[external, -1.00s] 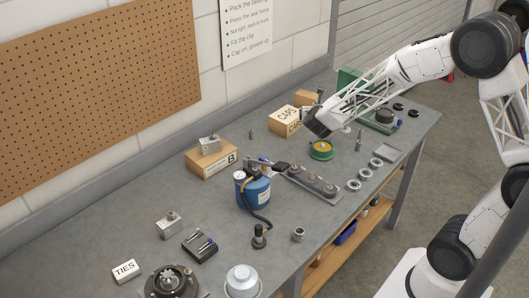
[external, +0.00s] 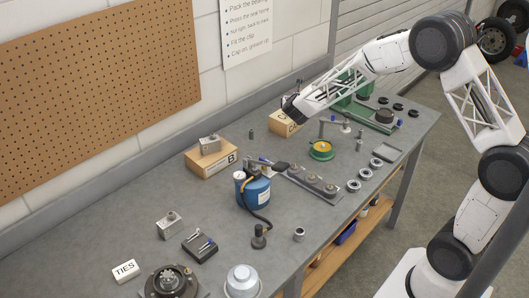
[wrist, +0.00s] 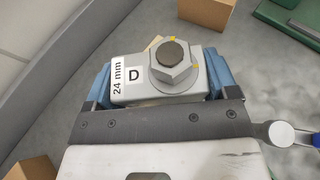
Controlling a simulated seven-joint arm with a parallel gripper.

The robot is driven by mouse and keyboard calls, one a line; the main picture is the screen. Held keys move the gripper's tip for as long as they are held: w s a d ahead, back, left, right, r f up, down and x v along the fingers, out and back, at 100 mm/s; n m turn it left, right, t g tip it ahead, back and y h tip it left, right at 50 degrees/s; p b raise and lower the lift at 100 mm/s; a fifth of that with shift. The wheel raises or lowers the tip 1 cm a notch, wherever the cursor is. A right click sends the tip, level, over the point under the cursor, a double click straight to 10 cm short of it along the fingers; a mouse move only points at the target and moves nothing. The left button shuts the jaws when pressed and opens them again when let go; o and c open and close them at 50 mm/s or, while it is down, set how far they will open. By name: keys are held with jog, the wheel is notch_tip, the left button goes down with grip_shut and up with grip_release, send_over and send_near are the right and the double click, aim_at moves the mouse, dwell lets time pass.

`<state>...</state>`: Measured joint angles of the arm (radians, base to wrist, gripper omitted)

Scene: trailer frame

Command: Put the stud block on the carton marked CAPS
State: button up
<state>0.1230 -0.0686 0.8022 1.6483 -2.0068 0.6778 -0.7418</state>
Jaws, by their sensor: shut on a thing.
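My gripper (wrist: 158,92) is shut on a grey stud block (wrist: 130,69) with a large hex nut and stud on top and labels "24 mm" and "D". Blue finger pads flank the block in the wrist view. In the external view, my gripper (external: 291,107) is raised at the CAPS carton (external: 281,124), covering its top and most of its lettering. The held block cannot be made out there.
Carton B (external: 213,163) bears another grey block (external: 209,144). A further block (external: 169,225) stands on the bench near the TIES box (external: 125,271). A green-yellow round part (external: 321,150) and a green fixture (external: 352,105) lie to the right. A brown box (wrist: 207,12) shows ahead.

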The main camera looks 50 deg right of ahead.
jog(key=shift+w+d+f, duration=0.1)
jog(key=shift+w+d, duration=0.1)
jog(key=shift+w, duration=0.65)
jog(key=shift+w+d+f, duration=0.1)
jog(key=shift+w+d, duration=0.1)
jog(key=shift+w, duration=0.6)
jog(key=shift+f, duration=1.7)
jog(key=shift+f, duration=0.15)
jog(key=o, duration=1.1)
